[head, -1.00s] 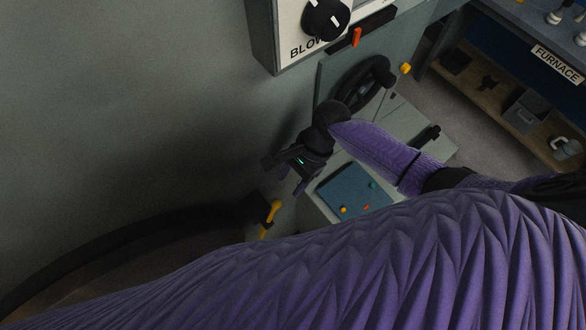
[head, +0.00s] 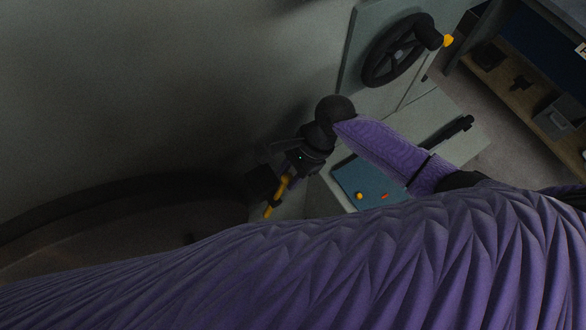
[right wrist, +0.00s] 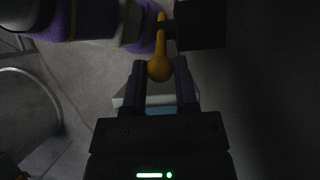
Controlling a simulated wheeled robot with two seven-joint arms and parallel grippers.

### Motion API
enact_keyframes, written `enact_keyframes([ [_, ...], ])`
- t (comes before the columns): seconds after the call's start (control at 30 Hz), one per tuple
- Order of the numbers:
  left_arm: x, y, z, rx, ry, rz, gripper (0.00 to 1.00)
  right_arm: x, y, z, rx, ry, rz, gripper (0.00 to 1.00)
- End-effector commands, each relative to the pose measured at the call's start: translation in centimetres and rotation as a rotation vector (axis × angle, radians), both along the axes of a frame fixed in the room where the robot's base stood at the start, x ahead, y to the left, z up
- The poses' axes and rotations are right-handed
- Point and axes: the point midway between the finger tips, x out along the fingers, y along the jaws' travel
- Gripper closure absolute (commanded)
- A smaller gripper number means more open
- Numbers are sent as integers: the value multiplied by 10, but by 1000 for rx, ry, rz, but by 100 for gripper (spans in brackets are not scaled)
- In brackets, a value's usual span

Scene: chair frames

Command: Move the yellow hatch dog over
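The yellow hatch dog (head: 277,196) is a slim yellow lever on a dark block, low beside the grey wall in the head view. In the right wrist view the yellow hatch dog (right wrist: 160,45) stands in front of the block, its rounded knob toward me. My right gripper (head: 288,178) is at the lever in the head view. In the right wrist view the right gripper (right wrist: 161,72) has its two fingers apart, one on each side of the knob. I cannot tell whether they touch it. My left gripper is not in view.
A black handwheel (head: 396,50) sits on a grey panel, with a small yellow part (head: 448,41) near it. A blue panel (head: 350,180) with small coloured knobs lies right of the gripper. A thick dark curved band (head: 110,203) runs along the wall. My purple sleeve hides the foreground.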

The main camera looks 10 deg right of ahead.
Motion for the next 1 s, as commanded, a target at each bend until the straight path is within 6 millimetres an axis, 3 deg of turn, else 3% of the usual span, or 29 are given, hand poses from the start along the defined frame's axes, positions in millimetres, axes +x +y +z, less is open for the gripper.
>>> enact_keyframes([
  [0.23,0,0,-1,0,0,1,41,2,-3,-1,1,-3,-1,96],
  [0.6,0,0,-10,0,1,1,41,9,-24,-14,-1,-2,-1,96],
  [1.0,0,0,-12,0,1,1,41,10,-27,-16,-1,-2,-1,97],
])
